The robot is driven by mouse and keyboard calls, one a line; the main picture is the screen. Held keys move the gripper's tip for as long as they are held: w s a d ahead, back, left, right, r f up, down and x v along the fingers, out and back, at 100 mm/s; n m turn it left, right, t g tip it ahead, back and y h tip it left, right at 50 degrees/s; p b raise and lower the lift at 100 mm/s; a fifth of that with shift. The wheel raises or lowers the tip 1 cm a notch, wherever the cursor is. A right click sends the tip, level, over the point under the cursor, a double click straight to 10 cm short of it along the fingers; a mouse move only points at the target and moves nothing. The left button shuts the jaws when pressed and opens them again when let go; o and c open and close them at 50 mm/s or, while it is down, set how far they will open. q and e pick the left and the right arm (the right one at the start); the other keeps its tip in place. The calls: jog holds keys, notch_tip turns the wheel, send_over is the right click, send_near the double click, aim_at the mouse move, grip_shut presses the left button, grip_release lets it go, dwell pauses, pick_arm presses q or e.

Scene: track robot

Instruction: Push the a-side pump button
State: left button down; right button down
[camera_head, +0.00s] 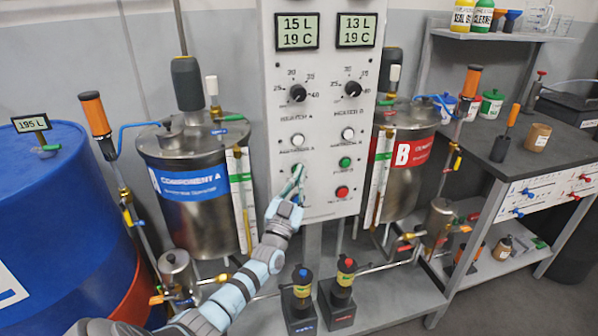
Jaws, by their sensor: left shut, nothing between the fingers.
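The white control panel (318,120) stands upright in the middle of the head view. Its left column has a dial (298,93) and a white button (297,141). Below that, where the left counterpart of the green button (345,162) sits, my left gripper (298,172) covers the spot, so the a-side pump button is mostly hidden. The gripper is shut and empty, its fingertips pointing up at the panel. I cannot tell whether they touch the button. A red button (342,192) is low in the right column. My right gripper is not in view.
A steel tank with a blue Component A label (190,185) stands left of the panel, and a red-labelled B tank (405,165) right of it. A blue drum (60,215) is at far left. Two small pumps with blue (301,285) and red (346,275) parts stand below the panel.

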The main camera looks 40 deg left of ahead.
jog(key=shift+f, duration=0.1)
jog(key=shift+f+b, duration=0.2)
jog(key=shift+b, duration=0.1)
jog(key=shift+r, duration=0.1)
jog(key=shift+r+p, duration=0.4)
jog(key=shift+p, duration=0.1)
